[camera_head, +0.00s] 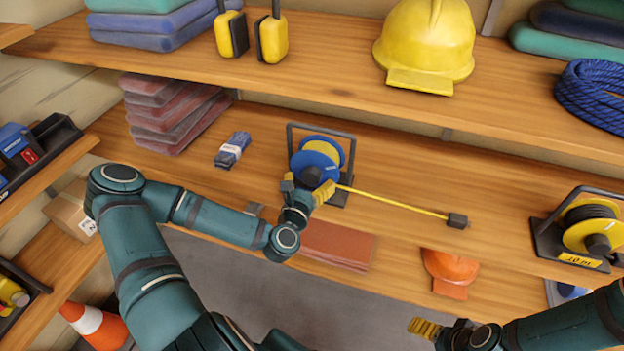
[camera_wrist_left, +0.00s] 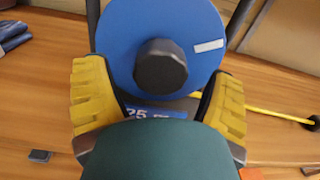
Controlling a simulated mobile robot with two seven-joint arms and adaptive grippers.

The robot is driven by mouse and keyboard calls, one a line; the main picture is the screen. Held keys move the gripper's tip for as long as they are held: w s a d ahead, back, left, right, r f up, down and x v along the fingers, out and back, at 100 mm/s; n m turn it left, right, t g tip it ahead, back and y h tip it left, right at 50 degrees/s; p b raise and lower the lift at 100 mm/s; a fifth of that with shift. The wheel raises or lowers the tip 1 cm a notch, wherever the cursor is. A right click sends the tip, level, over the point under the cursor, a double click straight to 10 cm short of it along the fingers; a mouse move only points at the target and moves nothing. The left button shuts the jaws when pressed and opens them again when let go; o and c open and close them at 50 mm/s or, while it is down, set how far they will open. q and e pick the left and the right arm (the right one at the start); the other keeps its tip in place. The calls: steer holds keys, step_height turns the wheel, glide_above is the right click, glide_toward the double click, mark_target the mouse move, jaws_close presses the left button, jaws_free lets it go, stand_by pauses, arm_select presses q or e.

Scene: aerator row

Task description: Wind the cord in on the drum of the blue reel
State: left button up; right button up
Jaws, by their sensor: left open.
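The blue reel (camera_head: 304,160) stands in a dark frame on the middle shelf, its blue drum facing me. A dark round knob (camera_wrist_left: 160,66) sticks out from the drum face, and a white label (camera_wrist_left: 208,46) lies right of it. The yellow cord (camera_head: 393,202) runs out to the right across the shelf and ends at a dark plug (camera_head: 457,221). My left gripper (camera_head: 307,188) is open in front of the reel, its yellow fingers on either side of the knob in the wrist view, not closed on it. My right gripper (camera_head: 424,328) is low at the right, its opening unclear.
A second reel (camera_head: 592,232) with dark cord stands at the right. A small blue-white bundle (camera_head: 233,150) and folded red cloths (camera_head: 170,112) lie left of the blue reel.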

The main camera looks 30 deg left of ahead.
arm_select(q)
steer(key=shift+x, duration=0.75)
steer(key=shift+c, duration=0.2)
steer(key=c, duration=1.1)
steer(key=shift+c, duration=0.2)
steer(key=shift+m, duration=0.3)
